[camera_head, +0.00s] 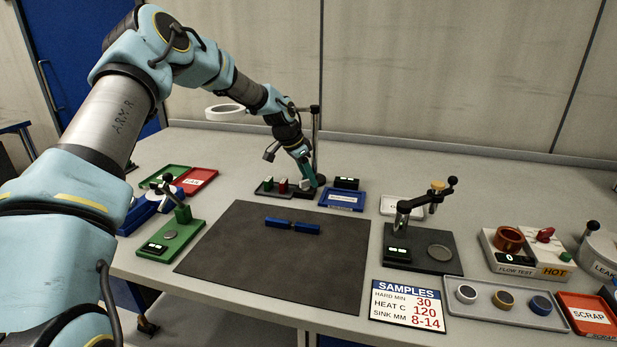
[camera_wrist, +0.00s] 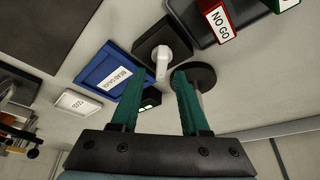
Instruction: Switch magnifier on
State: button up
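The magnifier (camera_head: 225,112) is a pale ring with a dark lens, held out to the left at the back of the table. Its dark post (camera_head: 316,140) stands behind my gripper (camera_head: 308,178). In the wrist view, a white lever (camera_wrist: 162,62) stands on a black square base (camera_wrist: 160,40), just beyond my gripper (camera_wrist: 158,88). The two green fingers are apart, with the lever ahead of the gap and nothing visibly held. A round black foot (camera_wrist: 197,76) is beside the right finger. Whether the fingers touch the lever, I cannot tell. The lever is hidden in the head view.
A blue tray (camera_head: 341,207) and a small black box with a green display (camera_head: 346,183) are right of my gripper. A holder with red and green blocks (camera_head: 282,186) is on the left. A blue bar (camera_head: 292,225) lies on the dark mat (camera_head: 270,275).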

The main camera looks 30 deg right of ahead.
jog(key=b+v, duration=0.3)
jog(key=v, duration=0.7)
jog(key=shift+a+r, duration=0.25)
jog(key=shift+r, duration=0.1)
jog(key=s+a+f+n+y, duration=0.1)
jog(key=s+a+n, duration=0.4)
jog(key=a, duration=0.9)
jog(key=s+a+f+n+t+y, duration=0.1)
jog(key=s+a+n, duration=0.5)
jog(key=a, duration=0.8)
jog(key=s+a+f+n+y, duration=0.2)
jog(key=s+a+n, duration=0.3)
jog(key=s+a, duration=0.4)
jog(key=a, duration=0.5)
jog(key=shift+n+t, duration=0.3)
jog(key=shift+n, duration=0.1)
jog(key=shift+f, duration=0.15)
jog(key=shift+c, duration=0.3)
